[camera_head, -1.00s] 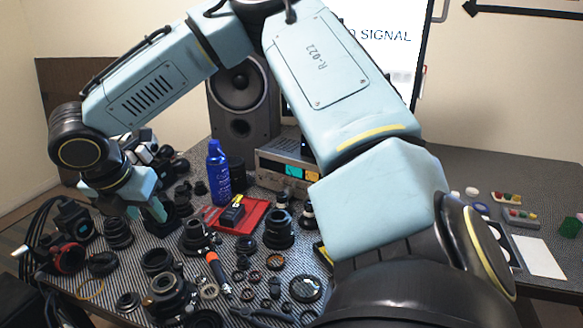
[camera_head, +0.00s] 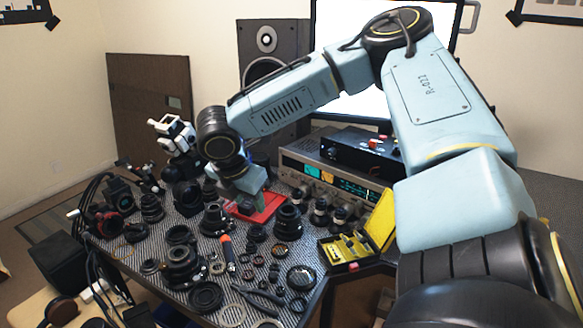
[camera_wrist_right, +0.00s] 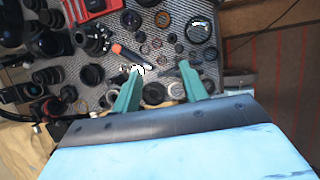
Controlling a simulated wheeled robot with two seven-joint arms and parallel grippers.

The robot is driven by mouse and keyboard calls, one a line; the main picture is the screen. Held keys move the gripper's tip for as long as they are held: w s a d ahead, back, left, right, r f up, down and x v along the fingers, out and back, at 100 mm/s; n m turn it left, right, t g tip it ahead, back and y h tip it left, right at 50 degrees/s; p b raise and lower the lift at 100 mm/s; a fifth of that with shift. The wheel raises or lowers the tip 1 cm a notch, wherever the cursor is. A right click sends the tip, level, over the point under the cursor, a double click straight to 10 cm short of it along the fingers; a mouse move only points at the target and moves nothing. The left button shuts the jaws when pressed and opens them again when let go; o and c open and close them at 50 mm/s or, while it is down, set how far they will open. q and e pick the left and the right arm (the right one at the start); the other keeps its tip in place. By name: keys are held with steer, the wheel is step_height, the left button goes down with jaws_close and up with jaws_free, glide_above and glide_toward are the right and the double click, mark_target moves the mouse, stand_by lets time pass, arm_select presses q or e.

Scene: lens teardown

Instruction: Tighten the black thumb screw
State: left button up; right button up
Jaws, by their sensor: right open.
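I cannot pick out the black thumb screw for certain among the many small dark parts on the table. My right gripper (camera_head: 243,204) hangs over the bench near the red tray (camera_head: 266,207) in the head view. In the right wrist view its two green fingers (camera_wrist_right: 160,82) are apart, with nothing held between them. Lens parts and a small bright white piece (camera_wrist_right: 138,70) show beyond and beside the fingers. The gripper's body hides part of the bench behind it. My left gripper is not in view.
Several black lens barrels and rings crowd the patterned table (camera_head: 128,255). An orange-handled screwdriver (camera_head: 227,250) lies among them. Cables hang at the left edge.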

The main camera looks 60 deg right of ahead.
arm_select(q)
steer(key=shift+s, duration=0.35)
arm_select(e)
steer(key=s+d+f+m, duration=0.2)
steer(key=s+d+f, duration=0.3)
steer(key=shift+s, duration=0.3)
steer(key=shift+f, duration=0.1)
